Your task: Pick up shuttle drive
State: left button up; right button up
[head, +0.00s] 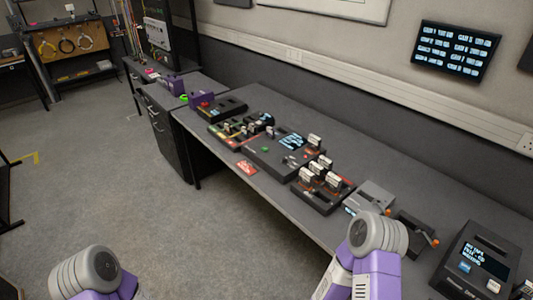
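I cannot tell for sure which item is the shuttle drive. Several small upright cartridges with pale labels (318,172) stand in a black dock (318,201) on the long grey bench. One more pale-labelled cartridge (314,140) stands at the right end of a wider dark console (268,160) with a lit screen. Smaller units stand in a dark tray (234,131) to its left. Only purple and grey links of my two arms show, at the lower left and lower right. Both of my grippers are outside the view.
A grey box (376,196) and a dark box (414,235), each with an orange knob, stand right of the dock. A screened console (477,262) is at the right end. A red card (246,167) lies near the bench's front edge. The floor (130,210) at left is clear.

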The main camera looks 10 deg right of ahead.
aim_at(314, 142)
jog(key=u, duration=0.55)
jog(key=i, duration=1.7)
jog(key=z, duration=0.95)
